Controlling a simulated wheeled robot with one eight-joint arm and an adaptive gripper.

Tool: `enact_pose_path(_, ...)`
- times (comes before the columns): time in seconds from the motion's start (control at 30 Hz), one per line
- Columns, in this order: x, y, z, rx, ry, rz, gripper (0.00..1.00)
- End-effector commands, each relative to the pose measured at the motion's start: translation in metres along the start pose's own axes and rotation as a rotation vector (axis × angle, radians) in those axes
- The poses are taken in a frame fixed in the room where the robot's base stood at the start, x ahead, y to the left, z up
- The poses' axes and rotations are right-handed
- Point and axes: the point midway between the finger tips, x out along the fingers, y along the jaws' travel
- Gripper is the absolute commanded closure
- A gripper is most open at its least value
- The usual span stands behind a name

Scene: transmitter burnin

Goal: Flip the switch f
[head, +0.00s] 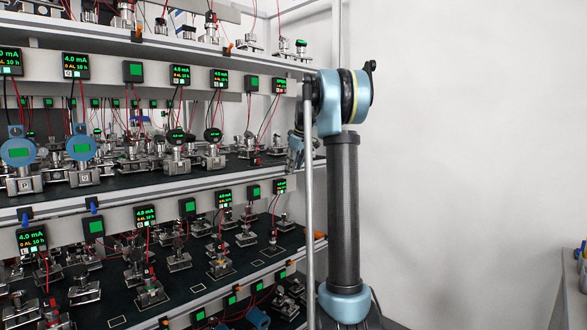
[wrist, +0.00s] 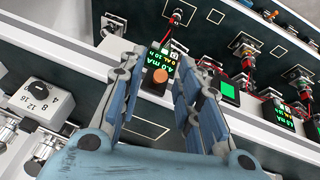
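My gripper (wrist: 156,68) is open in the wrist view, with its two blue-grey fingers apart. An orange rounded switch end (wrist: 160,76) shows between the fingertips, beside a black display (wrist: 171,62) reading 4.0 mA. I cannot tell whether a finger touches it. No letter f is readable, so I cannot tell whether this is switch f. In the head view my gripper (head: 295,150) is at the right end of the middle shelf, partly behind my arm and a grey post. Other small orange switches (head: 227,48) and blue switches (head: 92,206) sit along the shelf edges.
Transmitters with red wires crowd the shelves (head: 172,193). A green-screen box (wrist: 229,92) and another display (wrist: 277,112) are right of my fingers in the wrist view. A grey numbered dial box (wrist: 42,98) is at left. The white wall side (head: 460,130) is clear.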

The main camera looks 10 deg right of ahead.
Motion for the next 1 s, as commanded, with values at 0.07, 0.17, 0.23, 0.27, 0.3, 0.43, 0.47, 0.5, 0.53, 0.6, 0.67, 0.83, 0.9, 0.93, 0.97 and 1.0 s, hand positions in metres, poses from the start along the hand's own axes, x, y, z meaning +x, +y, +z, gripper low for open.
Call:
enact_pose_path(0.07,0.0014,0.0000,0.0000,0.000,0.000,0.000,0.69)
enact_pose_path(0.17,0.0015,0.0000,0.0001,0.000,0.000,0.000,0.69)
enact_pose_path(0.23,0.0015,0.0000,0.0001,0.000,0.000,0.000,0.69)
enact_pose_path(0.27,0.0014,0.0000,0.0001,0.000,0.000,0.000,0.69)
enact_pose_path(0.3,0.0014,0.0001,0.0001,0.000,0.000,0.000,0.75)
enact_pose_path(0.43,0.0013,0.0001,0.0001,0.000,0.000,0.000,1.00)
enact_pose_path(0.47,0.0013,0.0001,0.0001,0.000,0.000,0.000,1.00)
enact_pose_path(0.5,0.0013,0.0001,0.0001,0.000,0.000,0.000,1.00)
enact_pose_path(0.53,0.0013,0.0002,0.0002,0.000,0.000,0.000,1.00)
enact_pose_path(0.6,0.0013,0.0002,0.0002,0.000,0.000,0.000,1.00)
enact_pose_path(0.67,0.0013,0.0002,0.0003,0.000,0.002,0.001,1.00)
enact_pose_path(0.83,0.0021,0.0004,0.0024,0.004,0.028,0.006,1.00)
enact_pose_path(0.9,0.0025,0.0001,0.0040,0.009,0.053,0.010,1.00)
enact_pose_path(0.93,0.0027,0.0001,0.0049,0.011,0.066,0.013,1.00)
enact_pose_path(0.97,0.0030,-0.0003,0.0056,0.012,0.082,0.014,1.00)
enact_pose_path(1.0,0.0039,-0.0004,0.0067,0.014,0.104,0.019,1.00)
